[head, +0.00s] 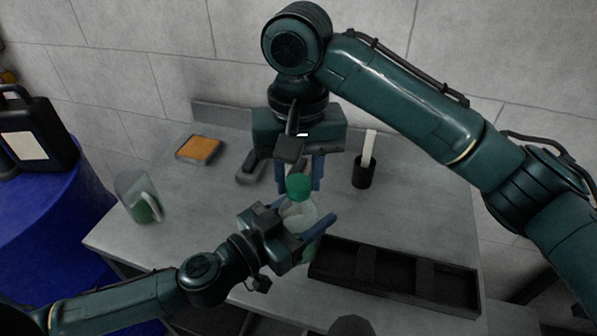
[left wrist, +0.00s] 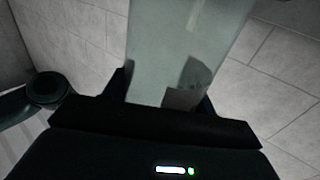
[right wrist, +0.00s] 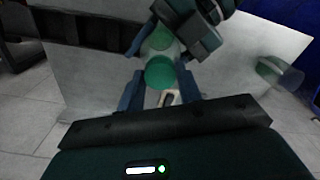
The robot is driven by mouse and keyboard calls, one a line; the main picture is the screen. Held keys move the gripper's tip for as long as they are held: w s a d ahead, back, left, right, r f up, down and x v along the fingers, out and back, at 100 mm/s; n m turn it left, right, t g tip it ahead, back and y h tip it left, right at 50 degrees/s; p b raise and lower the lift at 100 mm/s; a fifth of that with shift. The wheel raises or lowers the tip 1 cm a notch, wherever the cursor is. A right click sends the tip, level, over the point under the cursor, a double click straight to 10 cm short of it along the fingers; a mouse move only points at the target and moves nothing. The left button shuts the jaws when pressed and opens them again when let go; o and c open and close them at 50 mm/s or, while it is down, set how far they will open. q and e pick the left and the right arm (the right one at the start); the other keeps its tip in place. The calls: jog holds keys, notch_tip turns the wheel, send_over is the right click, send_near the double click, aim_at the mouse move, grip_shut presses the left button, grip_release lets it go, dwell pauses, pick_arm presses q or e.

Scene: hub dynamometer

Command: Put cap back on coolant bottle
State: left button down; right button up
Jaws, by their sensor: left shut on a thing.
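The coolant bottle (head: 299,217) is pale and translucent. My left gripper (head: 309,233) is shut around its body and holds it over the bench; its body fills the upper left wrist view (left wrist: 182,45). The green cap (head: 299,186) is at the top of the bottle, in line with the neck. Whether it is fully seated I cannot tell. My right gripper (head: 301,186) points down from above with its blue fingers on either side of the cap. In the right wrist view the cap (right wrist: 160,72) lies between the fingers, which look slightly apart from it.
A dark tray with compartments (head: 455,288) lies at the front right of the grey bench. A black cup with a white stick (head: 364,172) stands behind it. A clear jug with green liquid (head: 141,200) and an orange pad (head: 199,149) are at the left. A blue drum (head: 45,225) stands beside the bench.

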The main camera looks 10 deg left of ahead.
jog(key=o, duration=0.4)
jog(key=shift+c, duration=0.2)
jog(key=shift+r, duration=2.25)
jog(key=shift+c, duration=0.3)
jog(key=n, duration=0.4)
jog(key=shift+r, duration=0.4)
jog(key=n, duration=0.3)
jog(key=r+n, duration=0.1)
jog(key=n, duration=0.3)
jog(key=shift+a, duration=0.1)
jog(key=n, duration=0.3)
jog(key=r+n, duration=0.1)
jog(key=n, duration=0.7)
jog(key=shift+r, duration=0.35)
